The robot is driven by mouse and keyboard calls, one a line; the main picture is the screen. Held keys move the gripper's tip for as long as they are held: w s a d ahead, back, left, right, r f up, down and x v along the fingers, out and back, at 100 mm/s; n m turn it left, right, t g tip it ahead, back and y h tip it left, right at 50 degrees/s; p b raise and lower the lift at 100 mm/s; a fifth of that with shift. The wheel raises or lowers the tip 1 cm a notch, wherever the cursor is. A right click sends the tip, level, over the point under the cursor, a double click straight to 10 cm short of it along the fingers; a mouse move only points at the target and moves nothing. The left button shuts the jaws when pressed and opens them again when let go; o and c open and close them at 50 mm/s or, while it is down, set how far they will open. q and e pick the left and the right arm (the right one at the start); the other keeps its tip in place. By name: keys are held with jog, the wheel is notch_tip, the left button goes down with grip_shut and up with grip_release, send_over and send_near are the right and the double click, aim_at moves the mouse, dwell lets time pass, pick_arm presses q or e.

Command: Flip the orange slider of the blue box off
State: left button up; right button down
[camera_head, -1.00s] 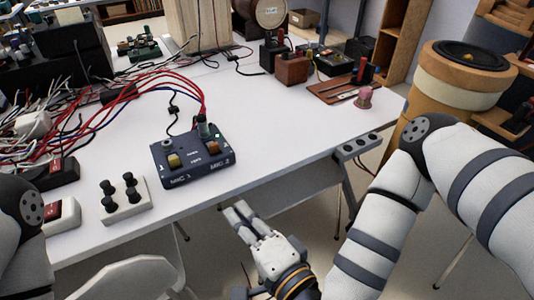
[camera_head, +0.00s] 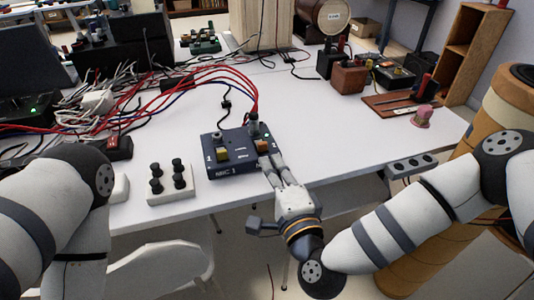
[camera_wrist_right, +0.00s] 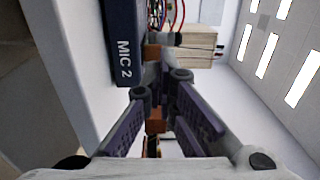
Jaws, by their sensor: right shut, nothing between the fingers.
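The blue box (camera_head: 229,168) sits near the front edge of the white table, with a yellow slider (camera_head: 222,154) on its left and the orange slider (camera_head: 262,146) on its right. My right gripper (camera_head: 271,161) is shut and empty, its fingertips at the box's front right edge, just in front of the orange slider. The fingers hide the box's right front label in the head view. In the right wrist view the box (camera_wrist_right: 122,45) shows its "MIC 2" side left of the gripper (camera_wrist_right: 160,82), with an orange part (camera_wrist_right: 152,52) just beyond the fingertips. Contact cannot be told. My left gripper is out of view.
A white block with black knobs (camera_head: 170,186) stands left of the box. Red and blue cables (camera_head: 195,74) run from the box's back to the left. A wooden block (camera_head: 348,78) and a pink object (camera_head: 422,116) are farther right. The table's middle is clear.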

aim_at(263, 146)
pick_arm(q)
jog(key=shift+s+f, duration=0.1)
pick_arm(e)
jog(key=shift+x, duration=2)
jog(key=shift+w+a+f+b, duration=0.1)
jog(key=shift+w+b, duration=0.1)
jog(key=shift+w, duration=0.2)
jog(key=shift+w+a+f+b, duration=0.1)
jog(key=shift+w+a+b, duration=0.1)
jog(key=shift+w, duration=0.5)
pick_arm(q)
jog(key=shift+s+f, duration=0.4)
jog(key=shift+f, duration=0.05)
pick_arm(e)
jog(key=shift+r, duration=0.2)
